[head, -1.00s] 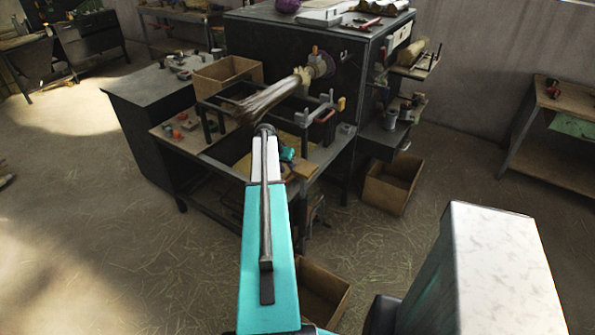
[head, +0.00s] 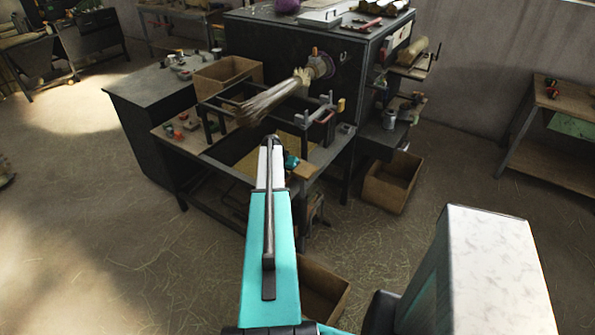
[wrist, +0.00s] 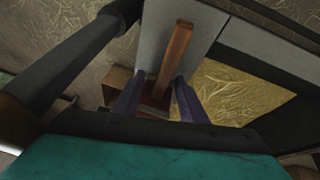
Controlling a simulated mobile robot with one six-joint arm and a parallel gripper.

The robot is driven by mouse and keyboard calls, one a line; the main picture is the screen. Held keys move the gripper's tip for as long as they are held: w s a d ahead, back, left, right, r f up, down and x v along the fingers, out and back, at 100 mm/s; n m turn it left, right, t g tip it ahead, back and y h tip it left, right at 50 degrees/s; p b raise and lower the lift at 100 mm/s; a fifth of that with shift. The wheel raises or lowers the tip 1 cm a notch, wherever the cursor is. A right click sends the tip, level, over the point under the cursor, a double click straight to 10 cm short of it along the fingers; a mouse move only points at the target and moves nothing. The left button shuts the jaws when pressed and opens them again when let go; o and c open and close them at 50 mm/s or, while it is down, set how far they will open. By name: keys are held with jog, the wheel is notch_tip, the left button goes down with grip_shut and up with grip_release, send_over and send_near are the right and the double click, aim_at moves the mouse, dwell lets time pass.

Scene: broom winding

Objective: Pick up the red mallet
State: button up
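The red mallet (wrist: 174,56) shows in the wrist view. Its brown wooden handle runs from upper middle down between my fingers, and its dark red head (wrist: 154,105) is partly hidden by my gripper body. My gripper (wrist: 158,82) is open, with one dark purple finger on each side of the mallet. I see a gap beside the handle; I cannot tell whether the fingers are level with it or above it. In the head view my arm hides most of the gripper, and I cannot make out the mallet for sure.
The workbench (head: 325,152) has a straw-filled tray (wrist: 235,92) beside the mallet. A dark frame (head: 207,128) and a broom bundle (head: 265,103) rise close above the arm's end. A cardboard box (head: 393,183) stands on the floor at right.

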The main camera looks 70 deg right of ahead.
dwell(0.4)
grip_shut()
jog(key=shift+w+a+b, duration=0.1)
jog(key=shift+w+b, duration=0.05)
jog(key=shift+b, duration=0.25)
